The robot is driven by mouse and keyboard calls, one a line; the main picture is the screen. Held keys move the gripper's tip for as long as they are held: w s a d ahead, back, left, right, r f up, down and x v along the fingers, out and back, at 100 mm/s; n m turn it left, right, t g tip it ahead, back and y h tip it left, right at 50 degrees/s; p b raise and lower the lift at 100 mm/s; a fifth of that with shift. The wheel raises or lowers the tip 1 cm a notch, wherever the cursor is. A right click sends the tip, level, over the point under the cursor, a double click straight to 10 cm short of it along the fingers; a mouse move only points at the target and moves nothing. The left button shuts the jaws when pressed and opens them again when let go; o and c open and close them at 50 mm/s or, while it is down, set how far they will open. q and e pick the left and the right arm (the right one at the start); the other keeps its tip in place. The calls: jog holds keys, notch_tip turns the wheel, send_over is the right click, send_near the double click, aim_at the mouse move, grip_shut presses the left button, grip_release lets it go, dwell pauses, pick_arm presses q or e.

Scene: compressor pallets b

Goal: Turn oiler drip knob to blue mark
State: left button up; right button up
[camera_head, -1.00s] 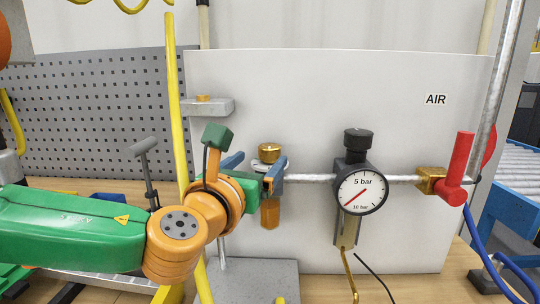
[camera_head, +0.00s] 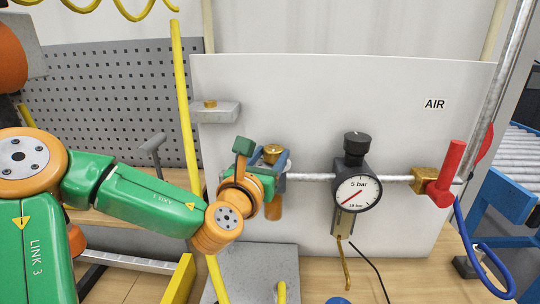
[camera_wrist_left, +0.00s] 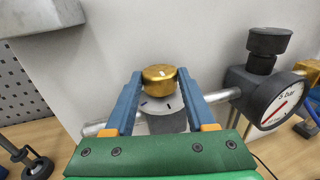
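The oiler's brass drip knob (camera_head: 272,150) stands on top of the oiler on the pipe, with the amber bowl (camera_head: 273,208) hanging below. In the left wrist view the knob (camera_wrist_left: 159,78) has a small pale mark on its top. The light collar (camera_wrist_left: 162,105) below it carries a bluish tick at left and a dark tick at right. My left gripper (camera_wrist_left: 160,80) has its two blue fingers on either side of the knob, their tips at its edges. Whether they press on it is unclear. My right gripper is not in view.
A pressure gauge (camera_head: 357,192) with a black knob sits right of the oiler. A red valve handle (camera_head: 446,174) is further right. A grey bracket (camera_head: 218,113) juts from the panel at upper left. A yellow hose (camera_head: 186,110) hangs left of the gripper.

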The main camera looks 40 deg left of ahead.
pick_arm(q)
grip_shut()
